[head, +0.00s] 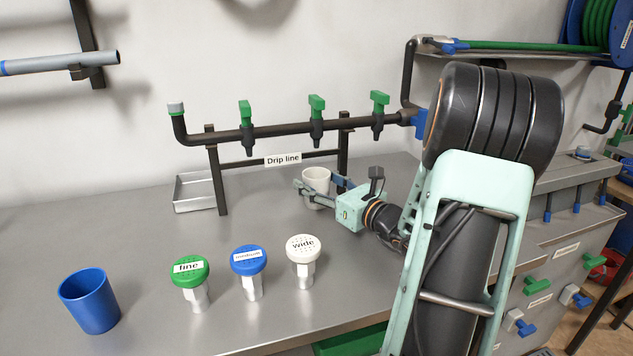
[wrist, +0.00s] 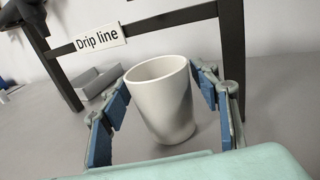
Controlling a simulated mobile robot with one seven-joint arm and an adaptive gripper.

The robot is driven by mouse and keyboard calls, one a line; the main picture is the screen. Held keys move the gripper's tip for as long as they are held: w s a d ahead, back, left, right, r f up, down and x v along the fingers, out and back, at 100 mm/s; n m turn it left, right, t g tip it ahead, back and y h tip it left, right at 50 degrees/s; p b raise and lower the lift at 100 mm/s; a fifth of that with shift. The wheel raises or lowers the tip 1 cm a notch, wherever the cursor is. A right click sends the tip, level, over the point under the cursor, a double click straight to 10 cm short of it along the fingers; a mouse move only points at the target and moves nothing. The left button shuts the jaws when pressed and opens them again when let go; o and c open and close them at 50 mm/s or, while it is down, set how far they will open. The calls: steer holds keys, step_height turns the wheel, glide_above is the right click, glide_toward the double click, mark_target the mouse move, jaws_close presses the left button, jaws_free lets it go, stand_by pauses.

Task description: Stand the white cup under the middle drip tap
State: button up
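The white cup (head: 317,176) stands upright on the metal bench, below the middle drip tap (head: 316,118) in the head view. I cannot tell whether it is exactly under the tap's outlet. My gripper (head: 325,190) reaches in from the right, low over the bench, with one finger on each side of the cup. In the wrist view the cup (wrist: 163,100) is between the blue finger pads, with gaps seen at both sides, so the gripper looks open. A finger hides part of the cup's lower half in the head view.
The black drip-line stand (head: 217,175) has legs on both sides and a "Drip line" sign (head: 283,159). A metal tray (head: 194,192) is at left. Green (head: 189,280), blue (head: 248,270) and white (head: 303,258) capped nozzles and a blue cup (head: 89,301) stand in front.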

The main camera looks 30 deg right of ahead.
steer(key=shift+r, duration=0.2)
steer(key=shift+s+d, duration=0.1)
steer(key=shift+s, duration=0.15)
steer(key=s+p, duration=0.1)
steer(key=s, duration=0.2)
steer(key=s+d, duration=0.1)
steer(key=s, duration=0.3)
steer(key=s+p, duration=0.1)
steer(key=s, duration=0.3)
steer(key=shift+s+d+p, duration=0.2)
steer(key=shift+d+p, duration=0.05)
steer(key=shift+p, duration=0.05)
steer(key=shift+w+a, duration=0.1)
